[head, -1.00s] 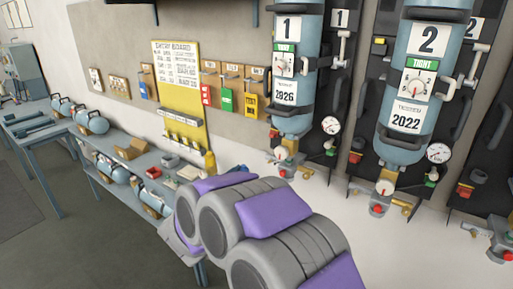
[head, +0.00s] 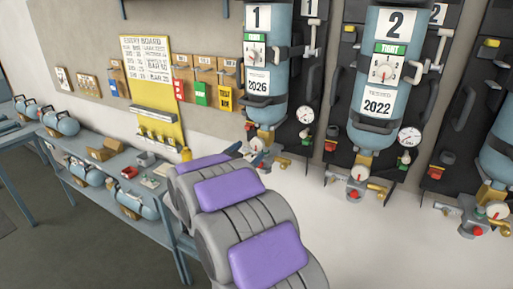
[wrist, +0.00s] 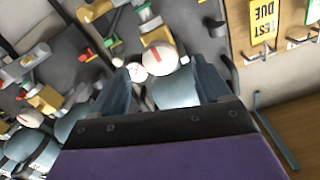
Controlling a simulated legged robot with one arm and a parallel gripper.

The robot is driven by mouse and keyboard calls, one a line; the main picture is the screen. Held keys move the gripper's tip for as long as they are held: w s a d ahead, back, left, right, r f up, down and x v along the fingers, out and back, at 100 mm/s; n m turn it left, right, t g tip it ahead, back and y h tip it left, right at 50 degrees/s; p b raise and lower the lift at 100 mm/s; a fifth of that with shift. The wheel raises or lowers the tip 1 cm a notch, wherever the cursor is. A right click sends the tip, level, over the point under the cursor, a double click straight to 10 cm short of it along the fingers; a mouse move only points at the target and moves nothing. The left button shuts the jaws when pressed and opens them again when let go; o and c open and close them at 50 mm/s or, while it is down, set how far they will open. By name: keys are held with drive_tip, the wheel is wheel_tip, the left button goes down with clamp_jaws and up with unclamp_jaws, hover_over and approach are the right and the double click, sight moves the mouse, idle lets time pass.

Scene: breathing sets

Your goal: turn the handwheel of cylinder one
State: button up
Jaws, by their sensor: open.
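Cylinder one (head: 267,92), blue and marked "1", hangs upright on the wall rack in the head view. Its handwheel, at the foot of the cylinder, is mostly hidden by my gripper there. In the wrist view a white round face with a red mark (wrist: 158,57), which looks like this handwheel, shows between and beyond my two blue fingers. My gripper (wrist: 160,84) is open, its fingers spread on either side of the face. I cannot tell whether they touch it. In the head view my gripper (head: 247,152) is just below cylinder one.
Cylinder two (head: 378,100) hangs to the right with its own handwheel (head: 360,173) and gauge (head: 409,137). Another gauge (head: 305,113) sits right of cylinder one. The yellow entry board (head: 150,70) is left. A shelf bench (head: 100,165) with cylinders stands lower left.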

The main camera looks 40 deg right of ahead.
sight(256, 145)
drive_tip(key=x, duration=0.6)
drive_tip(key=shift+w+d+b, duration=0.1)
drive_tip(key=shift+d+b, duration=0.15)
drive_tip(key=shift+b, duration=0.15)
drive_tip(key=shift+c, duration=0.4)
drive_tip(key=c, duration=0.9)
drive_tip(key=shift+r+n+p, duration=0.15)
drive_tip(key=shift+n+p, duration=0.15)
drive_tip(key=shift+p, duration=0.45)
